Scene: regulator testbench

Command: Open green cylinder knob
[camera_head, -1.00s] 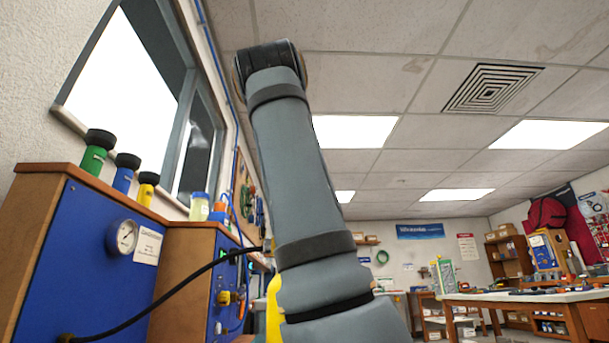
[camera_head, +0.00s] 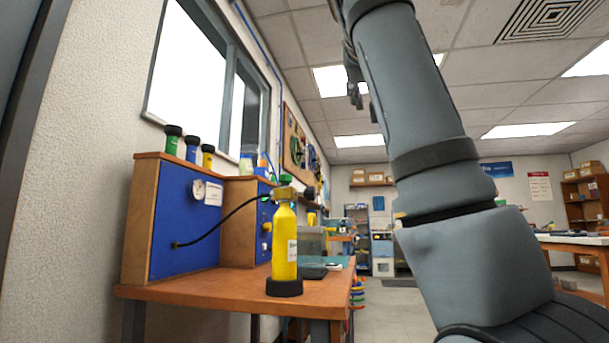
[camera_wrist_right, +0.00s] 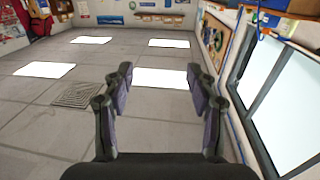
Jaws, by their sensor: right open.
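A yellow cylinder (camera_head: 285,245) stands upright on the wooden bench in the head view, on a black base. A brass valve with a green knob (camera_head: 286,181) sits on its top, and a black hose joins it. A small green cylinder with a black cap (camera_head: 171,141) stands on the blue panel's top ledge, beside a blue and a yellow one. My right gripper (camera_wrist_right: 161,72) is open and empty in the right wrist view, with nothing between its fingers. In the head view my right arm rises on the right side, apart from the cylinders. My left gripper is not in view.
The blue panel (camera_head: 183,225) with a gauge (camera_head: 199,190) stands at the back of the wooden bench (camera_head: 215,291). A window is above it. A grey-lidded container (camera_head: 313,242) is behind the yellow cylinder. The bench front left of the yellow cylinder is clear.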

